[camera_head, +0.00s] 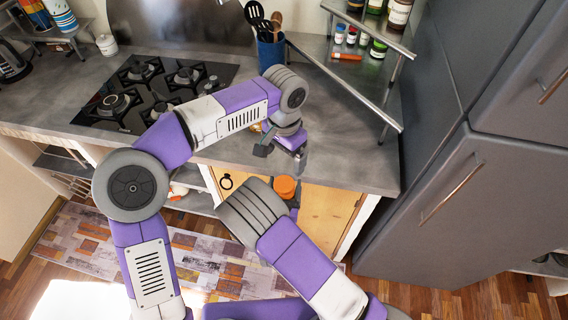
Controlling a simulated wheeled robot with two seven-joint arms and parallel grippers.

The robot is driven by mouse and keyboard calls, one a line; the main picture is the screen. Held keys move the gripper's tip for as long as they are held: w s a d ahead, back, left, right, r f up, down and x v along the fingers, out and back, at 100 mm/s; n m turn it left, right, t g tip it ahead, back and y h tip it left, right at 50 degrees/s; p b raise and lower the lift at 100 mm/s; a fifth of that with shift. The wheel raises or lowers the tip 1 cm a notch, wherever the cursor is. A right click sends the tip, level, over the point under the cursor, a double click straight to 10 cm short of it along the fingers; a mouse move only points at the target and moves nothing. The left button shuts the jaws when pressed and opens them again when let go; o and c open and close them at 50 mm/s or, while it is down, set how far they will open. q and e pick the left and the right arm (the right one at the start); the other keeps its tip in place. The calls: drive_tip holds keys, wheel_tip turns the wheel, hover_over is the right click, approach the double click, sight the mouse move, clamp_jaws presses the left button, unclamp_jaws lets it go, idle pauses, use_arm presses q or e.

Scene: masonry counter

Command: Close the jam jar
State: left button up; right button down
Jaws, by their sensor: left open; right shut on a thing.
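My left gripper (281,149) is open above the front part of the grey counter, pointing down. A small amber thing (265,126), perhaps the jam jar, shows just behind it, mostly hidden by the gripper and wrist; I cannot tell whether they touch. An orange round thing (285,186), which looks like a lid, shows in front of the cabinet doors below the counter edge. My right gripper (292,203) is shut on it, mostly hidden behind my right arm's thick grey joint.
A black gas hob (150,92) lies at the left of the counter (345,150). A blue utensil holder (271,50) stands at the back. A metal corner shelf (345,85) with jars is at the right, beside the grey fridge (450,205). The counter's right front is clear.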

use_arm(q)
drive_tip(key=shift+r, duration=0.25)
idle(0.3)
